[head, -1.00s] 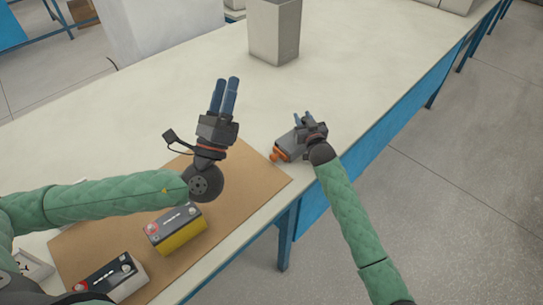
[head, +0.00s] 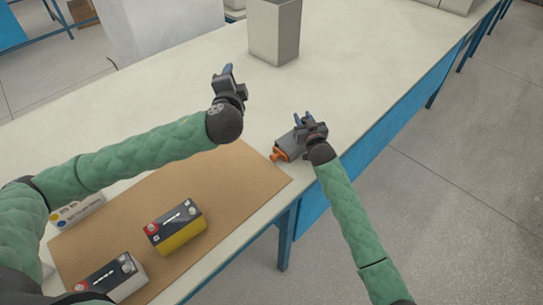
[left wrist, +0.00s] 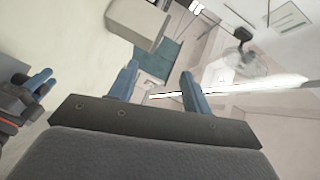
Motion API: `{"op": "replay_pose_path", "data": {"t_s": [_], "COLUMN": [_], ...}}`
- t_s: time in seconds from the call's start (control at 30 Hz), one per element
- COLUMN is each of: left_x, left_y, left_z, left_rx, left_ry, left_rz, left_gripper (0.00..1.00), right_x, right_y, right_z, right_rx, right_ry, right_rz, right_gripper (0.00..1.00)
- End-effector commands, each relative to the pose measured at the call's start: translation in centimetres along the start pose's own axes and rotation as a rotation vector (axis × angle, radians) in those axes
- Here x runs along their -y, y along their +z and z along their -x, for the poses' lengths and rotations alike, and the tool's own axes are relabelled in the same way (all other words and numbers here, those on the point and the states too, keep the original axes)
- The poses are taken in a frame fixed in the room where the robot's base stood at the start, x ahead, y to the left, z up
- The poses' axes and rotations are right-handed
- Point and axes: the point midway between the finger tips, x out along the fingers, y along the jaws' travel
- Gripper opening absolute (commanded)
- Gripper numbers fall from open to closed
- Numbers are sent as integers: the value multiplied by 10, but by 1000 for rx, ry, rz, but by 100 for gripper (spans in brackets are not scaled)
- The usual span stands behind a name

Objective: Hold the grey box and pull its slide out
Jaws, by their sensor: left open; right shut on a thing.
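The grey box (head: 287,150) lies on the table near its right edge, with an orange part (head: 277,156) at its near left end. My right gripper (head: 303,120) is shut on the grey box and hides its far side. The orange part looks to be the slide; how far it is out cannot be told. My left gripper (head: 226,72) is open and empty, up and to the left of the box, apart from it. Its two blue fingers (left wrist: 158,88) stand apart in the left wrist view, with nothing between them.
A brown mat (head: 225,170) bears a yellow-and-black battery (head: 176,227) and a white-and-black battery (head: 115,277). A small white box (head: 78,210) lies at the mat's left edge. A tall grey container (head: 274,32) stands at the back. The table between it and the mat is clear.

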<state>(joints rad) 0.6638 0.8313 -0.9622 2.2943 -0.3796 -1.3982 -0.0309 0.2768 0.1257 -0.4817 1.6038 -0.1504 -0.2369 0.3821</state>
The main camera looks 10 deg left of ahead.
Motion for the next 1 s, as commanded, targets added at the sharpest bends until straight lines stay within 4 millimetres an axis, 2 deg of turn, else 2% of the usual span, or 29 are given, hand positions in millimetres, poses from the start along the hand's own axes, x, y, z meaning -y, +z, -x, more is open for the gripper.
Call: {"op": "replay_pose_path", "data": {"t_s": [0.1, 0.27, 0.6, 0.8, 1.0], "left_x": [-31, -71, -149, -183, -198], "left_y": [4, 6, 1, -9, -17], "left_z": [-12, -20, -12, 4, 17], "left_rx": [39, 93, 225, 301, 349], "left_ry": [145, 342, 765, 997, 1148], "left_rz": [76, 181, 404, 521, 594], "left_gripper": [49, 49, 49, 49, 49], "right_x": [0, 0, 0, 0, 0], "right_y": [0, 0, 0, 0, 0], "right_z": [0, 0, 0, 0, 0], "right_rx": [-1, -1, -1, -1, -1], "right_ry": [0, 0, 0, 0, 0], "right_rz": [0, 0, 0, 0, 0], "right_gripper": [0, 0, 0, 0, 0]}}
